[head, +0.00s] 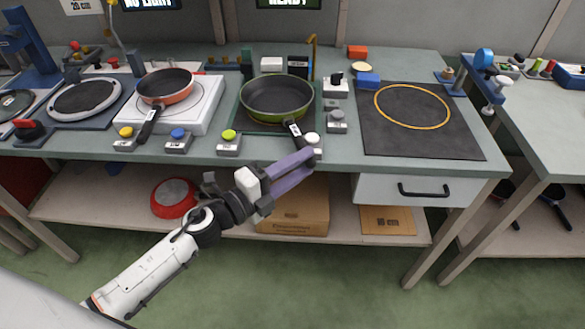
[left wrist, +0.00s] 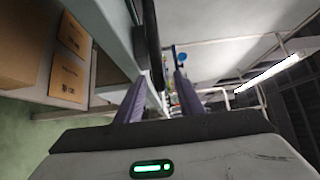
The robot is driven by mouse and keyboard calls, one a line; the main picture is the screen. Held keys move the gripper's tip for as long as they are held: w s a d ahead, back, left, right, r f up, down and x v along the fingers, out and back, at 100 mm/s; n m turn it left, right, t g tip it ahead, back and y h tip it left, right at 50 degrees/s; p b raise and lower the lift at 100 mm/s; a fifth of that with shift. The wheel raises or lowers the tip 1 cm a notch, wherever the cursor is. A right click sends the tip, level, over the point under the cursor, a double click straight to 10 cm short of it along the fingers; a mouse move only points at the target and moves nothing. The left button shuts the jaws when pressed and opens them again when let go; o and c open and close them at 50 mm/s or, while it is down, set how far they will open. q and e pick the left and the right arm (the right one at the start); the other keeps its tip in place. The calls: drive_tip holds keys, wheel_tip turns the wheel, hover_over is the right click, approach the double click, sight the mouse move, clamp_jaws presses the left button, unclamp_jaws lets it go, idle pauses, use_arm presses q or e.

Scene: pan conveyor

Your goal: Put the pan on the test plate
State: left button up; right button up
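A green pan (head: 277,97) with a black handle (head: 294,132) sits on a dark green station in the middle of the bench. An orange pan (head: 165,87) sits on a white plate (head: 200,122) to its left. A black mat with a yellow ring (head: 412,106) lies empty at the right; no readable label shows which surface is the test plate. My left gripper (head: 303,162) is at the bench's front edge, just below the green pan's handle. Its two purple fingers are apart. In the left wrist view, a dark handle-like bar (left wrist: 152,45) shows beyond and between the fingers (left wrist: 160,95). My right gripper is out of view.
Small button boxes (head: 229,142) line the bench's front edge. A blue block (head: 368,81) and small items stand between the green pan and black mat. A drawer (head: 425,189) is below the mat. A cardboard box (head: 293,205) and red pan (head: 173,197) are on the lower shelf.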

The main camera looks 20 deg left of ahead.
use_arm(q)
drive_tip(key=shift+s+a, duration=0.15)
drive_tip(key=shift+s, duration=0.1)
drive_tip(key=b+v, duration=0.2)
drive_tip(key=v, duration=0.9)
drive_tip(key=s+a+f+n+g+y, duration=0.1)
drive_tip(key=s+f+n+y, duration=0.25)
drive_tip(key=f+n, duration=0.45)
drive_tip(key=s+f+n+g+y, duration=0.2)
drive_tip(key=s+f+n+y, duration=0.15)
drive_tip(key=f+n, duration=0.4)
drive_tip(key=s+d+f+n+g, duration=0.4)
drive_tip(key=s+d+f+n, duration=0.2)
drive_tip(key=s+f, duration=0.2)
drive_tip(key=shift+f+n+h, duration=0.3)
drive_tip(key=shift+n, duration=0.05)
drive_tip(key=shift+c, duration=0.4)
